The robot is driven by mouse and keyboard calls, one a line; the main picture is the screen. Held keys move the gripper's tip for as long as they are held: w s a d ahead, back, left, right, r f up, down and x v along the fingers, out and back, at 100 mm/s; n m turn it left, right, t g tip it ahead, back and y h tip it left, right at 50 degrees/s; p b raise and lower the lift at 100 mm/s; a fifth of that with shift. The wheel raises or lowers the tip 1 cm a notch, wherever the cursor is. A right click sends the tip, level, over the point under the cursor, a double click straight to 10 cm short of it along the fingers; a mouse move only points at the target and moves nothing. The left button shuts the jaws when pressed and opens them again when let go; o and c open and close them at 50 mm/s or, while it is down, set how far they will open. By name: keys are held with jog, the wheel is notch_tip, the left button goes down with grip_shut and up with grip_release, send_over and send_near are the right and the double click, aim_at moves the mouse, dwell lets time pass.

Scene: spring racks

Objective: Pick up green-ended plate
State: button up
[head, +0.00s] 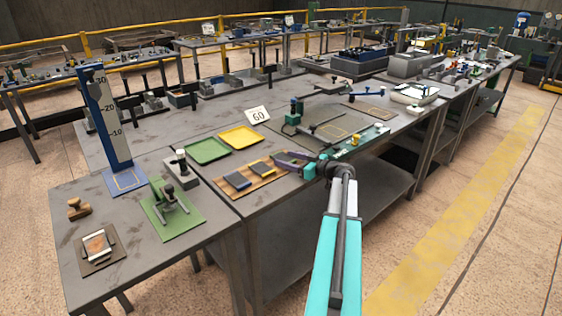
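A brown wooden board (227,190) lies near the front edge of the middle bench. On it lie a dark blue-grey plate (237,181) and, to its right, a dark plate with yellow at its ends (262,168). I cannot make out green ends on any plate. The fingers are too small and dark to show whether they are open or hold anything.
A green tray (207,150) and a yellow tray (241,137) lie behind the board. A "60" sign (258,115) stands behind them. A tall blue height gauge (106,125) and a green-based fixture (172,207) stand to the left.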

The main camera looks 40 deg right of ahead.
jog(key=shift+r, duration=0.1)
grip_shut()
jog(key=shift+r, duration=0.15)
jog(key=shift+r+b, duration=0.45)
jog(key=shift+r, duration=0.65)
jog(key=s+a+r+b, duration=0.1)
jog(key=s+a, duration=0.1)
jog(key=s, duration=0.5)
jog(key=s+a+r+b, duration=0.1)
jog(key=s+a+b, duration=0.1)
jog(key=s, duration=0.6)
jog(key=shift+s+a+r, duration=0.2)
jog(key=shift+r, duration=0.05)
